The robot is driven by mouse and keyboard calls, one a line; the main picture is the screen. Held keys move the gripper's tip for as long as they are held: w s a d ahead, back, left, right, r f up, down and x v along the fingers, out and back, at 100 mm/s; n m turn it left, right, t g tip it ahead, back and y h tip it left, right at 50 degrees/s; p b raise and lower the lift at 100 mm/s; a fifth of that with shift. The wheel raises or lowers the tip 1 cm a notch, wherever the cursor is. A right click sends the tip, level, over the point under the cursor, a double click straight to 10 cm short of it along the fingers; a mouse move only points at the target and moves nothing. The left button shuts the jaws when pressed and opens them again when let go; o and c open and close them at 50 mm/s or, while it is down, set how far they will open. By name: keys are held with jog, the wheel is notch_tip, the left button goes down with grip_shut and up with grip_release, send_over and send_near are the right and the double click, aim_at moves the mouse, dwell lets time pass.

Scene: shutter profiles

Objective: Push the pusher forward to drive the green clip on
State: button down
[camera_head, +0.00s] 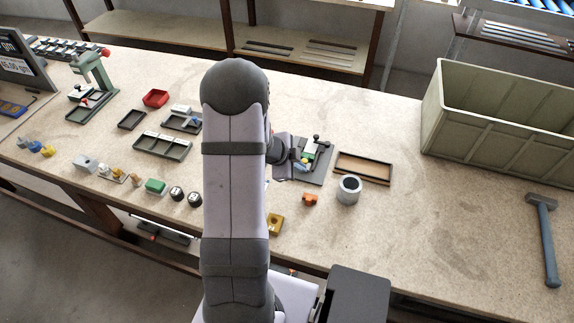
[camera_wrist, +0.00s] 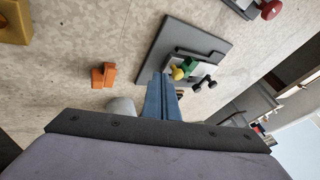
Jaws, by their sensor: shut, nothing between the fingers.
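A dark fixture plate (camera_head: 319,176) lies on the bench just right of my arm; it also shows in the wrist view (camera_wrist: 178,38). On it is the small green clip (camera_head: 308,155), seen in the wrist view (camera_wrist: 190,65) beside a yellow knob (camera_wrist: 177,73). Black-knobbed parts (camera_wrist: 206,83) stand near them. I cannot tell for sure which of these parts is the pusher. My gripper (camera_head: 296,167) is at the fixture's left side. In the wrist view its blue fingers (camera_wrist: 161,77) are shut and empty, with tips close to the yellow knob; contact is unclear.
A brown tray (camera_head: 363,154), a grey cup (camera_head: 348,190) and an orange block (camera_head: 310,199) lie near the fixture. A yellow block (camera_head: 275,224) is nearer the front edge. A large green crate (camera_head: 490,150) and a hammer (camera_head: 547,235) are at right.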

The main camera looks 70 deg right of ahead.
jog(key=shift+s+a+r, duration=0.1)
jog(key=shift+a+r, duration=0.05)
jog(key=shift+a, duration=0.5)
jog(key=shift+s+a+r, duration=0.1)
jog(key=shift+a, duration=0.5)
jog(key=shift+p+v, duration=1.15)
jog(key=shift+v, duration=3.75)
jog(key=s+d+m+g+b, duration=0.2)
jog(key=s+m+b, duration=0.15)
jog(key=s, duration=1.05)
jog(key=s+d+r+n+t+h, duration=0.25)
jog(key=d+r, duration=0.35)
jog(key=d, duration=0.5)
jog(key=w+m+t, duration=0.2)
jog(key=w+t, duration=0.2)
jog(key=w, duration=0.3)
jog(key=w+a+f+m+y, duration=0.2)
jog(key=a+f+m+y, duration=0.2)
jog(key=a+m, duration=0.5)
jog(key=m+y, duration=0.1)
jog(key=m, duration=0.2)
jog(key=shift+a+f, duration=0.2)
jog(key=shift+a, duration=0.05)
